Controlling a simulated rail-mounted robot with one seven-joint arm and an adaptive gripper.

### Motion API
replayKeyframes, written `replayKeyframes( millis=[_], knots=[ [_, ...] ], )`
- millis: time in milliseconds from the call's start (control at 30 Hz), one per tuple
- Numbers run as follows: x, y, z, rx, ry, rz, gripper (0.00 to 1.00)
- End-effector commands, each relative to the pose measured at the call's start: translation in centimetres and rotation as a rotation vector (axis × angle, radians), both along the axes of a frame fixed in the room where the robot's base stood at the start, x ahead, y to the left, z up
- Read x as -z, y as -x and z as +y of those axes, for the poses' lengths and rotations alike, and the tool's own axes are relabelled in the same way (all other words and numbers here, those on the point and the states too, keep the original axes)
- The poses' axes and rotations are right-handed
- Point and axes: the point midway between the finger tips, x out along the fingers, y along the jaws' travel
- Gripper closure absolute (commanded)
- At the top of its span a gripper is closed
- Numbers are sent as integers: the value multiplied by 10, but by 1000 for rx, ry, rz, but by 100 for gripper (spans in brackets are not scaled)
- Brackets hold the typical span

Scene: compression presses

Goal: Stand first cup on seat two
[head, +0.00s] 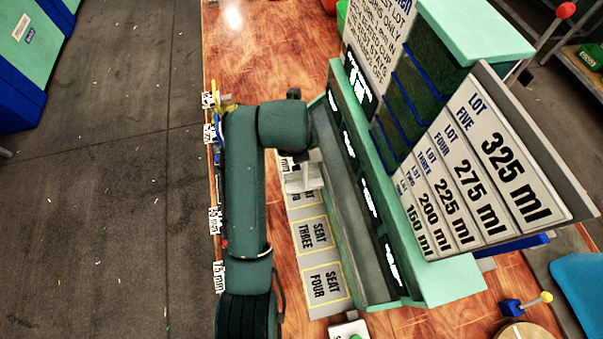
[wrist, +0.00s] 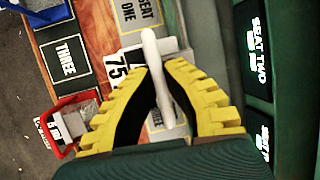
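My gripper (wrist: 156,72) has its two yellow fingers closed on both sides of a narrow white bar that looks like a handle. The bar belongs to a pale cup (wrist: 118,69) with black figures reading "75", mostly hidden behind the bar and fingers. In the head view the pale cup (head: 303,178) shows beyond my forearm, over the seat strip just above seat three. I cannot tell whether the cup touches the seat. Seat one (wrist: 140,14) lies just beyond it in the wrist view.
Seat three (head: 313,235) and seat four (head: 324,285) are empty. The green press housing (head: 350,200) rises close along the seats' right side.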

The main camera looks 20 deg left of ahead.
Motion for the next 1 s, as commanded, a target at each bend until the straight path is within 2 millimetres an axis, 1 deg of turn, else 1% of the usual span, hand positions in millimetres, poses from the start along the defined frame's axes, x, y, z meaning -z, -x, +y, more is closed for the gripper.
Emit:
replayKeyframes(
  millis=[33, 100, 200, 300, 433, 600, 967, 1000],
  knots=[
    [16, 0, 0, 0, 1, 1, 100],
    [36, 0, 0, -1, 1, 1, 100],
    [62, 0, 0, 0, 0, -1, 100],
    [77, -1, 0, 0, -1, -4, 100],
    [90, -1, 1, 0, -1, -4, 100],
    [118, 0, 0, 0, -1, -3, 100],
    [124, -1, 1, 0, -2, -5, 100],
    [124, -1, 1, 0, -2, -4, 84]
  ],
)
